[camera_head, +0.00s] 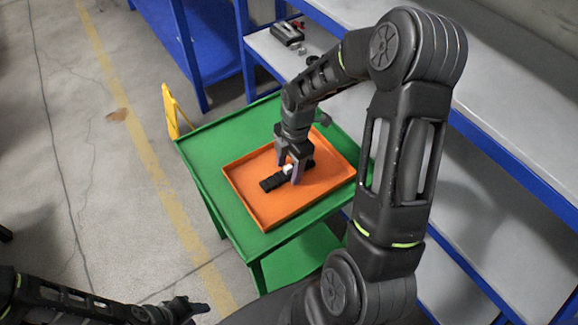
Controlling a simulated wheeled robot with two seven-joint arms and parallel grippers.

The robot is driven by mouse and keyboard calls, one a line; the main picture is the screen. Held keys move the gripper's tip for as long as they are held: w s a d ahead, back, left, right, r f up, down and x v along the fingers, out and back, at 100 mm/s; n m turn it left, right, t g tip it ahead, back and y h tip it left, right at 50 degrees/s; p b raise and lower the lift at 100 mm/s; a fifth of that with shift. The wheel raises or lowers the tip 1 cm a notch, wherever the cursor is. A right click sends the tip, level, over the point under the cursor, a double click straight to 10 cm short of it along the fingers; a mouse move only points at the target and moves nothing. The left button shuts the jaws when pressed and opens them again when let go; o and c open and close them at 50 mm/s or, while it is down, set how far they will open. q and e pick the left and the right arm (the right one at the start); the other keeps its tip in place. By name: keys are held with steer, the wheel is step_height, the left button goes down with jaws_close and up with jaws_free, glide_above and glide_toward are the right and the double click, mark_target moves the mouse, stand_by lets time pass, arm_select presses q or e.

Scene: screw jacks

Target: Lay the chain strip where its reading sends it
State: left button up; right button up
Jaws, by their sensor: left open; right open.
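A black chain strip (271,183) lies in an orange tray (254,212) on a green table. A small white piece (288,168) shows at the strip's right part, between the fingers. My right gripper (293,177) points down over this part, its fingers open around or just above it; I cannot tell if they touch it. Part of the strip is hidden by the fingers. No reading is legible. My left gripper (198,308) is open and empty, low at the bottom left, away from the table.
The green table (207,149) has a lower shelf. A yellow sign (170,110) stands at its left corner. A blue-framed bench (522,150) runs along the right, with a dark device (287,34) on its far end. The floor at left is open.

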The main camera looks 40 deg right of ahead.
step_height(320, 180, up, 12)
steer(key=d, duration=0.1)
steer(key=shift+d, duration=0.2)
steer(key=shift+s, duration=0.1)
stand_by(1.0)
